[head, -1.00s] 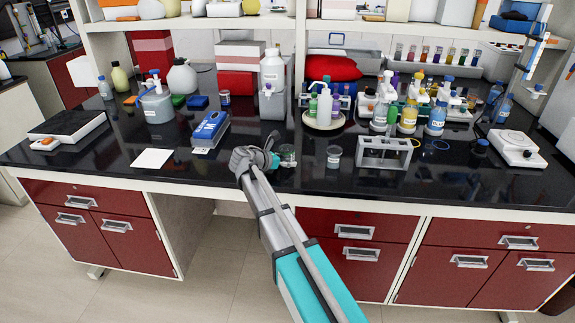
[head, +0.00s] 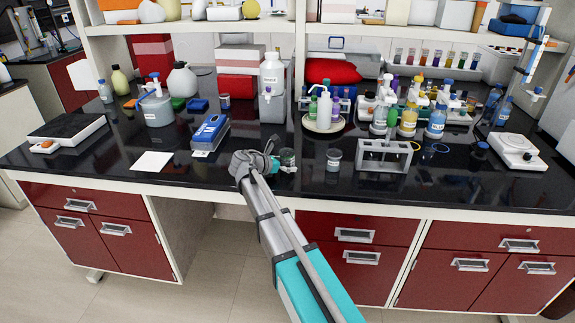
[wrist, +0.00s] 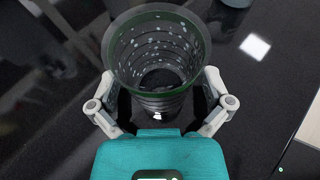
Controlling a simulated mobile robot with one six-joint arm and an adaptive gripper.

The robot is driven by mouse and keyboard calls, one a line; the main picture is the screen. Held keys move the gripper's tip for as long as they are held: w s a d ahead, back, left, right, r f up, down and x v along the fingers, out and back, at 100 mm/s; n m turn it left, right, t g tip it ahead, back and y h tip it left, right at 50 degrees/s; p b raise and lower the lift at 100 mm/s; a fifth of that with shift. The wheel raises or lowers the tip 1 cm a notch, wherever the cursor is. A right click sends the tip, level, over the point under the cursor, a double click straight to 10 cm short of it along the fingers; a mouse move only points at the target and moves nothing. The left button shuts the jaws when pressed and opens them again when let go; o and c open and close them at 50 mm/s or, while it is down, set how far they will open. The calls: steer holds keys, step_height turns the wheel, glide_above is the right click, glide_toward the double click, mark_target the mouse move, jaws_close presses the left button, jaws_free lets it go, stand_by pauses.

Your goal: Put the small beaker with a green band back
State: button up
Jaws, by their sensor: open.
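The small beaker with a green band (head: 287,157) stands on the black bench near its front edge. In the wrist view the clear beaker (wrist: 158,50) shows a dark green rim band and is seen from above. My gripper (head: 282,166) is at the beaker, low over the bench. In the wrist view my gripper (wrist: 158,88) is open, with one finger on each side of the beaker. I cannot tell whether either finger touches the glass.
A labelled beaker (head: 333,160) stands just right of the green-banded one, and a grey rack (head: 384,156) is farther right. A blue device (head: 210,133) and a white sheet (head: 152,161) lie to the left. A round tray with bottles (head: 323,127) stands behind.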

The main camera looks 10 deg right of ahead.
steer(key=shift+r, duration=0.15)
steer(key=shift+s+a+r+p, duration=0.1)
steer(key=shift+a+r+p, duration=0.05)
steer(key=shift+a+p, duration=0.15)
steer(key=p+v, duration=0.3)
steer(key=v, duration=0.6)
steer(key=shift+s+a+r+p, duration=0.15)
steer(key=shift+s+a+p, duration=0.1)
steer(key=shift+p, duration=0.15)
steer(key=shift+v, duration=0.8)
